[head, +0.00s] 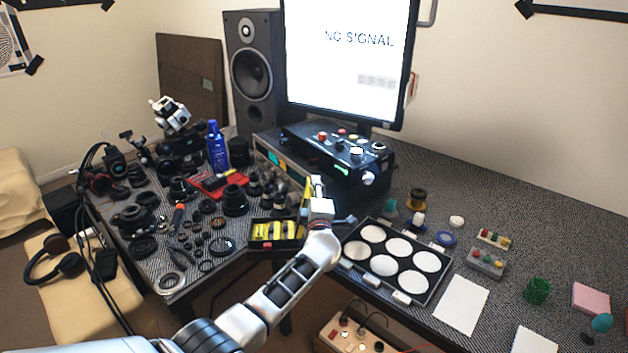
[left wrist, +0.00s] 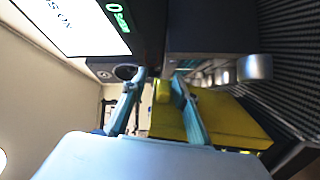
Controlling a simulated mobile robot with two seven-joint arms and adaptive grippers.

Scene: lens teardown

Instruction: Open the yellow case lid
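The case (head: 262,246) is a dark box at the front edge of the desk, with yellow and dark shapes inside it in the head view. A narrow yellow piece (head: 308,190) stands up beside my left gripper (head: 318,184), probably the lid seen edge-on. In the left wrist view, the yellow lid (left wrist: 228,122) is a broad panel with a small yellow tab (left wrist: 162,90). The tab lies between the teal fingers of my left gripper (left wrist: 160,78). The fingers are apart, with a small gap beside the tab; contact is unclear. My right gripper is out of view.
A black control box (head: 340,160) with knobs stands behind my left gripper. A tray with white discs (head: 345,250) lies to the right. Lens parts and a blue bottle (head: 217,148) crowd the left. The right desk has some free room.

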